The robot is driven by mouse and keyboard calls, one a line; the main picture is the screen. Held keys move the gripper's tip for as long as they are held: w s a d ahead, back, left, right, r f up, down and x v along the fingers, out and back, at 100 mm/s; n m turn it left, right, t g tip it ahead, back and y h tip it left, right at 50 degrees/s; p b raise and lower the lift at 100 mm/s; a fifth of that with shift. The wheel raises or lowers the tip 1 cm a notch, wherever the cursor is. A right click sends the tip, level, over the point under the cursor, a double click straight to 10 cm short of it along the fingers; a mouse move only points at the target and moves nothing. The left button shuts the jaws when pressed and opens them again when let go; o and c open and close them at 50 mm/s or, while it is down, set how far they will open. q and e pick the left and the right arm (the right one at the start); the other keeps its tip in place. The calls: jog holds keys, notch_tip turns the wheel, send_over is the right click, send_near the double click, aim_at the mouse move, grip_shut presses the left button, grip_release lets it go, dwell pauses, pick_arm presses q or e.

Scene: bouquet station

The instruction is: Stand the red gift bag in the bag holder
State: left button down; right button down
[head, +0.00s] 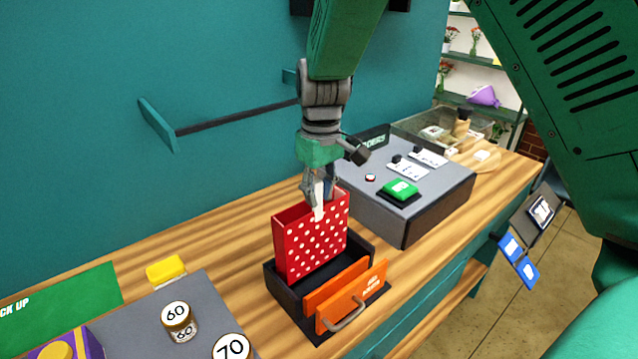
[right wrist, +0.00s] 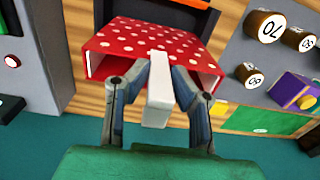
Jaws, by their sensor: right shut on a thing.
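The red gift bag (head: 311,240) with white dots stands upright, its lower part inside the black bag holder (head: 287,289) with orange panels at its front. My right gripper (head: 318,203) is above the bag's open top, shut on the bag's white handle tab. In the right wrist view the fingers (right wrist: 157,85) close on the white tab, with the red bag (right wrist: 140,42) beyond them. Whether the bag's bottom touches the holder's floor is hidden. My left gripper is not in view.
A grey control box (head: 416,210) with a green button stands right of the holder. A grey mat (head: 125,325) with weights marked 60 and 70 lies to the left. A dark rail (head: 235,118) runs along the teal wall behind.

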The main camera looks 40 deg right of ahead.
aim_at(323, 207)
jog(key=shift+f, duration=0.7)
pick_arm(q)
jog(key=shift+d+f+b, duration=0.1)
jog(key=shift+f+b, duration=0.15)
jog(key=shift+b, duration=0.1)
pick_arm(e)
jog(key=shift+d+f, duration=0.2)
jog(key=shift+f, duration=0.95)
jog(key=c, duration=1.3)
grip_release()
jog(key=shift+d, duration=0.1)
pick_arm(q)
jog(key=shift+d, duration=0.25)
pick_arm(e)
jog(key=shift+d+f, duration=0.1)
jog(key=shift+d, duration=0.05)
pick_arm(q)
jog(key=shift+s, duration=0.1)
